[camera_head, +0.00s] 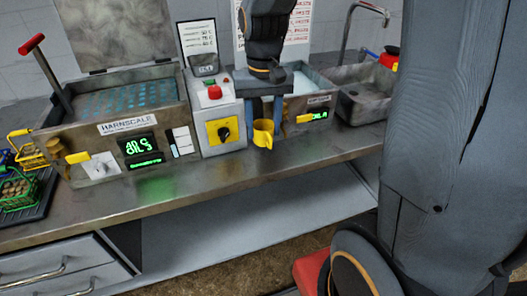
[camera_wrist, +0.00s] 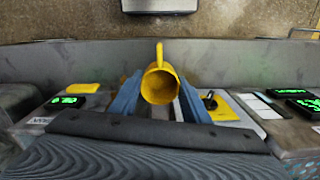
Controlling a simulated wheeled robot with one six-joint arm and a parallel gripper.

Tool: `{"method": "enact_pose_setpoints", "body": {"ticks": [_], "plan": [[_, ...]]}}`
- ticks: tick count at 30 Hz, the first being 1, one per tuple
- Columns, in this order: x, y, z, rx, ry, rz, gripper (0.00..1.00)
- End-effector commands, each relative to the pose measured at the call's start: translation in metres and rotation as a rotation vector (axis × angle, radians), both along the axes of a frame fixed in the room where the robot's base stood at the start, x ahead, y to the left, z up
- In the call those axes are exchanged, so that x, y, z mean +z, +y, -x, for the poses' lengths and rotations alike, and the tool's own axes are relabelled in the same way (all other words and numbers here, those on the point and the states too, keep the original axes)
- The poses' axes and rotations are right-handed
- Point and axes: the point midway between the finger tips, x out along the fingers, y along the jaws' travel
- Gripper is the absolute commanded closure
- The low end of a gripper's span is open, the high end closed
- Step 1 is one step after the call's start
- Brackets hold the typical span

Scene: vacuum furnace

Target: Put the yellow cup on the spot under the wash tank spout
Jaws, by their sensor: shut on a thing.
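The yellow cup (camera_head: 263,137) is held in front of the right-hand tank (camera_head: 325,99). My gripper (camera_head: 264,118) points down from above and its blue fingers are shut on the cup. In the wrist view the cup (camera_wrist: 160,86) sits between the fingertips (camera_wrist: 159,98), its mouth facing the camera and its handle toward the floor side. A brass spout with a yellow lever (camera_head: 303,119) is just right of the cup on that tank's front. I cannot tell whether the cup touches the counter. No marked spot is visible under the spout.
The left HARNSCALE tank (camera_head: 128,126) has its own spout (camera_head: 55,149) and yellow lever. A control box (camera_head: 213,118) with a red button stands between the tanks. A sink (camera_head: 355,98) is at right. Green and yellow baskets (camera_head: 18,191) sit far left. The front counter strip (camera_head: 190,176) is clear.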

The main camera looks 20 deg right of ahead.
Motion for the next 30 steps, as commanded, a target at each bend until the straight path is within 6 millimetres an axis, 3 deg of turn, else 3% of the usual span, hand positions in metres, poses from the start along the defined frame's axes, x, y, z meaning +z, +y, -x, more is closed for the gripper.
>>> {"method": "enact_pose_setpoints", "body": {"ticks": [3, 14, 30], "plan": [[-0.02, 0.001, 0.001, 0.001, 0.004, 0.0, 0.8], [-0.06, 0.001, 0.001, 0.003, 0.005, 0.0, 0.8], [-0.073, 0.001, 0.0, 0.002, 0.0, 0.0, 0.8]]}}
